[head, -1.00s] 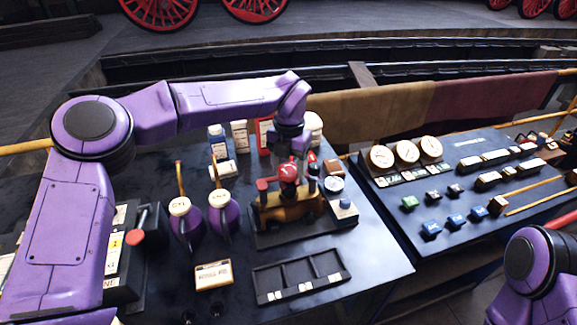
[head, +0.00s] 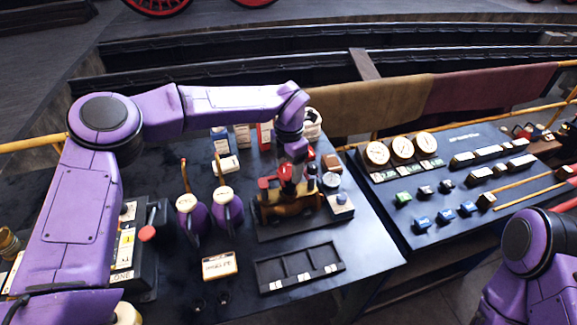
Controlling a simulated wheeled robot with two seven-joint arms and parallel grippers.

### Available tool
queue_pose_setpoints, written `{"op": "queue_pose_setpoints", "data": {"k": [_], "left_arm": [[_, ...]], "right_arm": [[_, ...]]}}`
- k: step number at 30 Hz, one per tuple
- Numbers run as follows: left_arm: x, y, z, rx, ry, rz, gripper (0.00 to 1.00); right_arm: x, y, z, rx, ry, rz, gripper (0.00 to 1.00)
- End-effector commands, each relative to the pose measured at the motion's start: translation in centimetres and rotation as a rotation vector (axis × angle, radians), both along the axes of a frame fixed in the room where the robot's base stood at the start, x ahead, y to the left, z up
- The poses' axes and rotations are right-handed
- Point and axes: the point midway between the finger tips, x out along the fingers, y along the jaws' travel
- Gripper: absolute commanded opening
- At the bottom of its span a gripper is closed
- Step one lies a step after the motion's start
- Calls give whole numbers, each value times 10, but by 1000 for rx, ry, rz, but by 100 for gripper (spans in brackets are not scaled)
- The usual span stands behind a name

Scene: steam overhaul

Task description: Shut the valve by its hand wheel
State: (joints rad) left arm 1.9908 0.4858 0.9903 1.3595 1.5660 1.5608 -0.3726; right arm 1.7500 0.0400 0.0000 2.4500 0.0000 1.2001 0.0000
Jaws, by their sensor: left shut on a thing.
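The valve is part of a small brass engine-like model (head: 287,207) on a dark base on the left bench. Its red hand wheel (head: 286,171) sits on top and is largely hidden by my left gripper. My left gripper (head: 293,163) reaches down from above and is shut on the hand wheel. The fingertips are small and partly hidden, so the exact grip on the rim is hard to see. My right arm shows at the lower right, but its gripper is out of the picture.
Two purple oil cans (head: 228,211) stand left of the model, with a small labelled sign (head: 220,265) in front. A dark divided tray (head: 300,268) lies nearer. Bottles and boxes stand behind. Right, past a gap, a panel holds dials (head: 402,146) and coloured blocks.

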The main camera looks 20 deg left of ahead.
Motion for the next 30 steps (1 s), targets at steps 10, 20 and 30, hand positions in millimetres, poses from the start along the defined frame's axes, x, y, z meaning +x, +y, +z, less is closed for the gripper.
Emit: {"op": "queue_pose_setpoints", "data": {"k": [10,20,30], "left_arm": [[0,0,0,0,0,-41,32],[0,1,0,-1,0,-510,32],[0,1,0,0,0,-522,92]], "right_arm": [[0,0,4,0,0,0,43],[0,0,5,0,0,0,43],[0,0,5,0,0,0,43]]}}
